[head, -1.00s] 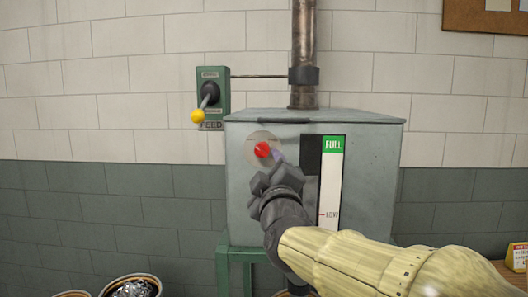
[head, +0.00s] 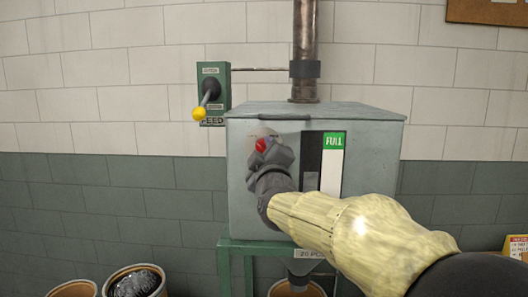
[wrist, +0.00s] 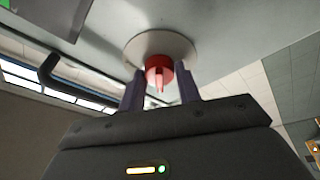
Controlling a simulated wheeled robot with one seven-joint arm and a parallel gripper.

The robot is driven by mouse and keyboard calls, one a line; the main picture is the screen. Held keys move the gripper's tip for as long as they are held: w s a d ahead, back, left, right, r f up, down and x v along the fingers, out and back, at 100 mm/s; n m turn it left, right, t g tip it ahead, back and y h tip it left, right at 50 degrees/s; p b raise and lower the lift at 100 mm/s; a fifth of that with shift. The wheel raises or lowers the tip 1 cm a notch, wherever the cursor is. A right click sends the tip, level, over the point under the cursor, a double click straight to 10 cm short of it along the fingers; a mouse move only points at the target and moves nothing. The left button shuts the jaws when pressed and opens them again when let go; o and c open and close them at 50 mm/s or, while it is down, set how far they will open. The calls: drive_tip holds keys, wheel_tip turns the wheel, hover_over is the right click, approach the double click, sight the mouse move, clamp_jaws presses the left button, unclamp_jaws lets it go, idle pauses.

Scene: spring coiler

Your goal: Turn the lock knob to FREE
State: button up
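The red lock knob (head: 261,145) sits on a round pale plate on the front of the grey metal box. My gripper (head: 268,153) is right at it, covering the plate's lower part in the head view. In the wrist view the red knob (wrist: 159,75), with a pointed tip, shows between my two dark fingers (wrist: 160,80), one on each side. Narrow gaps seem to show between knob and fingers, so my gripper looks open around it. Lettering on the plate is too small to read, so I cannot tell the knob's setting.
A level gauge marked FULL (head: 333,165) is just right of my gripper. A green FEED panel (head: 212,95) with a yellow-tipped lever (head: 199,114) is on the wall at left. A pipe (head: 304,50) rises from the box. Bins (head: 110,285) stand on the floor below.

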drive_tip(key=shift+c, duration=1.1)
drive_tip(key=shift+f+m+b, duration=0.15)
drive_tip(key=shift+m+b, duration=0.3)
drive_tip(key=shift+m, duration=0.15)
drive_tip(key=m, duration=0.2)
drive_tip(key=m+t+h+b, duration=0.1)
drive_tip(key=m, duration=0.1)
drive_tip(key=m+h+b, duration=0.1)
drive_tip(key=shift+a+m, duration=0.25)
drive_tip(key=shift+m, duration=0.15)
drive_tip(key=m+h, duration=0.2)
drive_tip(key=m, duration=0.1)
drive_tip(key=shift+m, duration=0.4)
drive_tip(key=m+h, duration=0.1)
drive_tip(key=m, duration=0.2)
drive_tip(key=m+h, duration=0.1)
drive_tip(key=m, duration=0.2)
drive_tip(key=shift+a+h, duration=0.2)
drive_tip(key=shift+h, duration=0.1)
drive_tip(key=m+h, duration=0.1)
drive_tip(key=m, duration=0.2)
drive_tip(key=m+g+h, duration=0.1)
drive_tip(key=m, duration=0.2)
drive_tip(key=shift+m, duration=0.3)
